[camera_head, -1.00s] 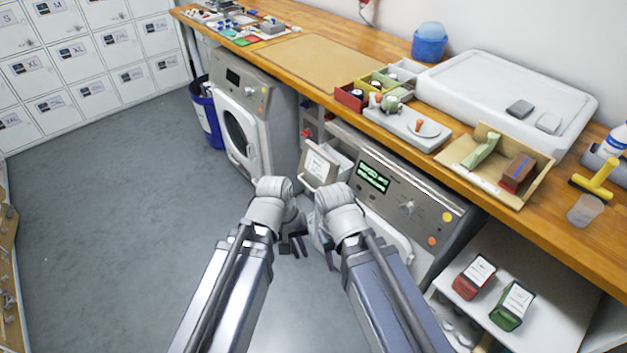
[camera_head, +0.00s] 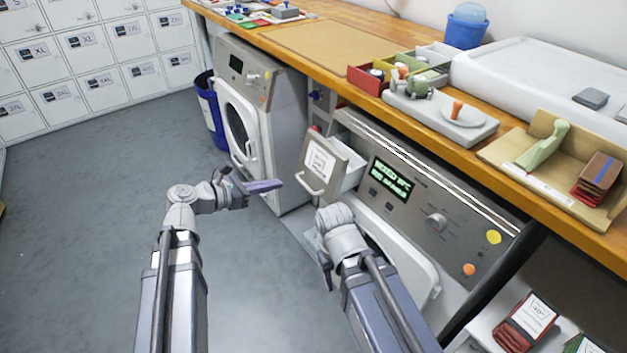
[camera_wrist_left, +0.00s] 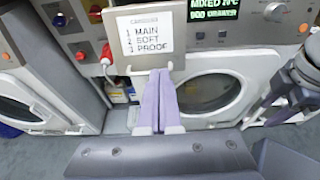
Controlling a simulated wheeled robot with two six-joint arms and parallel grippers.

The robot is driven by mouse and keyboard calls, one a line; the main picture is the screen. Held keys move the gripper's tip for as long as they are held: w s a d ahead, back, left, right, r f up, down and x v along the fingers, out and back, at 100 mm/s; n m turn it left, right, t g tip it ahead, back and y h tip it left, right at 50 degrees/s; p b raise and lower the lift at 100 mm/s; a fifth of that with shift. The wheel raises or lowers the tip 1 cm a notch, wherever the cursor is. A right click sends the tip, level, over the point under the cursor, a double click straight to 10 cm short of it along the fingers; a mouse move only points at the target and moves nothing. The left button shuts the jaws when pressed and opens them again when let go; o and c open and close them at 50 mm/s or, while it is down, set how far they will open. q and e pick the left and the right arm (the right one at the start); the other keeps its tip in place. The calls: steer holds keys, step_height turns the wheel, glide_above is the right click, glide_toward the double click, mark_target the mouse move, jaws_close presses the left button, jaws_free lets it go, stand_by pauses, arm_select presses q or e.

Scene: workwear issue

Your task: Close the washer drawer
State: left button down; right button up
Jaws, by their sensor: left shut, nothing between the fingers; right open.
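The washer drawer (camera_head: 326,165) is pulled out of the washer's front at its upper left. It has a grey front with a white label and a bar handle (camera_head: 310,187). In the left wrist view the drawer front (camera_wrist_left: 145,36) stands just beyond my fingers, its label reading MAIN, SOFT, PROOF. My left gripper (camera_head: 279,185) is shut and empty, just left of the drawer front; its fingers (camera_wrist_left: 157,100) point at it. I cannot tell whether they touch. My right gripper (camera_head: 327,270) is low in front of the washer door, its fingers partly hidden by the wrist.
The washer (camera_head: 430,205) has a lit display and buttons right of the drawer. A second machine (camera_head: 250,115) stands to the left, with a blue bin (camera_head: 211,112) beside it. The wooden worktop (camera_head: 400,115) with trays overhangs the machines. The floor at left is clear.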

arm_select(q)
steer(key=b+x, duration=0.4)
steer(key=x, duration=0.9)
steer(key=shift+w+d+f, duration=0.2)
steer(key=shift+d, duration=0.25)
glide_toward(355, 160)
steer(key=x, duration=0.5)
steer(key=shift+w+f, duration=0.1)
steer(key=shift+f, duration=0.15)
steer(key=shift+w+d+r, duration=0.1)
steer(key=shift+w+d, duration=0.05)
steer(key=shift+d, duration=0.05)
